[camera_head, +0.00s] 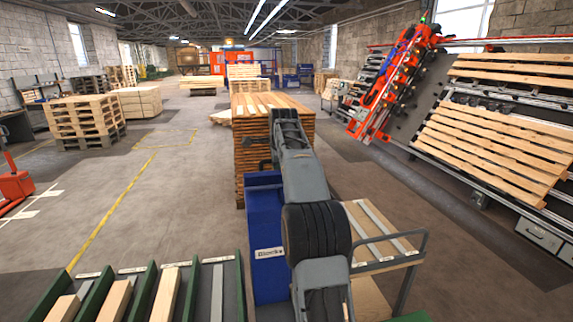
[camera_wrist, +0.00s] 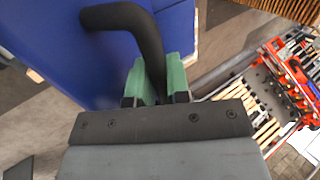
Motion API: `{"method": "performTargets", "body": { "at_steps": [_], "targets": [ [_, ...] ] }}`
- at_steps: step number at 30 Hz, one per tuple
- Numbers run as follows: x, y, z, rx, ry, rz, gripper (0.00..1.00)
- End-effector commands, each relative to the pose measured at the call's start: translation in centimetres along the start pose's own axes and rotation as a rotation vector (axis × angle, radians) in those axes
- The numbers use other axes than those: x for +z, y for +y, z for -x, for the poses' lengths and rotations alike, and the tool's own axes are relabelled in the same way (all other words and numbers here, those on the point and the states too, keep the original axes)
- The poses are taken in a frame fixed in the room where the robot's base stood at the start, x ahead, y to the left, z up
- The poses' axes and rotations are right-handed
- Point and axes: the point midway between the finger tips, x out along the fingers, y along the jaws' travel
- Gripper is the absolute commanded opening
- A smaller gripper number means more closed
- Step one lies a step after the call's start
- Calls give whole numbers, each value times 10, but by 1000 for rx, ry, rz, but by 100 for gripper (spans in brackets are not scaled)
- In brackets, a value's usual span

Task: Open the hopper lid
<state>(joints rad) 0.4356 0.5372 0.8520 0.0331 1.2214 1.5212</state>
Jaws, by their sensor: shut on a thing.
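The blue hopper (camera_head: 268,272) stands in the lower middle of the head view, with a white label on its front, and my arm covers its right part. In the wrist view, a broad blue panel (camera_wrist: 60,40) fills the upper left and carries a curved black handle (camera_wrist: 115,15). My gripper (camera_wrist: 160,75) has green fingers shut around the lower part of this handle. In the head view my arm hides much of the hopper's top, so how far the lid stands open I cannot tell.
A tall stack of boards (camera_head: 262,108) stands behind the hopper. A rack with green dividers (camera_head: 140,295) holds timber blocks at lower left. A cart with a grey rail (camera_head: 425,240) is right of my arm. A tilted pallet (camera_head: 490,150) lies on the line at right.

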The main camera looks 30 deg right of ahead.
Motion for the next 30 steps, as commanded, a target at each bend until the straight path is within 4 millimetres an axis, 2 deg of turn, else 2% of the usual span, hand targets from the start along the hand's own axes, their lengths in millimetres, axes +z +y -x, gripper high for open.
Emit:
{"method": "performTargets", "body": {
  "at_steps": [23, 24, 30],
  "targets": [
    [2, -2, 3, 56, -6, 6, 0],
    [2, -2, 3, 56, -6, 6, 20],
    [1, -2, 2, 58, -5, 5, 40]
  ]
}}
